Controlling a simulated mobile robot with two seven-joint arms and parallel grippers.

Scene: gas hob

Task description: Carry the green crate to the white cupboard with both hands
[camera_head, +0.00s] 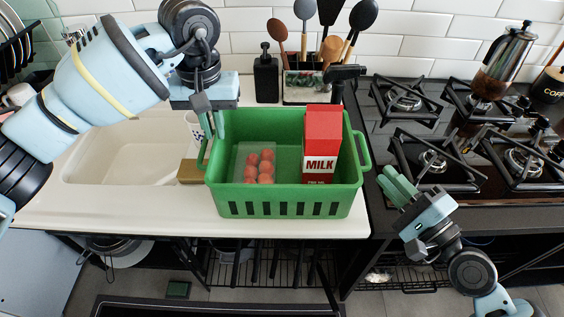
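The green crate (285,209) stands upright on the white counter, near its right end by the hob. It holds a red and white milk carton (321,140) and a clear pack of round reddish items (258,165). My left gripper (212,124) points down at the crate's left handle. Its fingers look apart; whether they touch the handle is unclear. My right gripper (393,184) is right of the crate, in front of the hob, apart from the right handle (364,152). Its finger gap is hard to see. No white cupboard is clearly recognisable.
A white sink (115,160) lies left of the crate. A black soap bottle (266,76) and a utensil holder (304,87) stand behind it. Open wire shelves (270,262) are below the counter.

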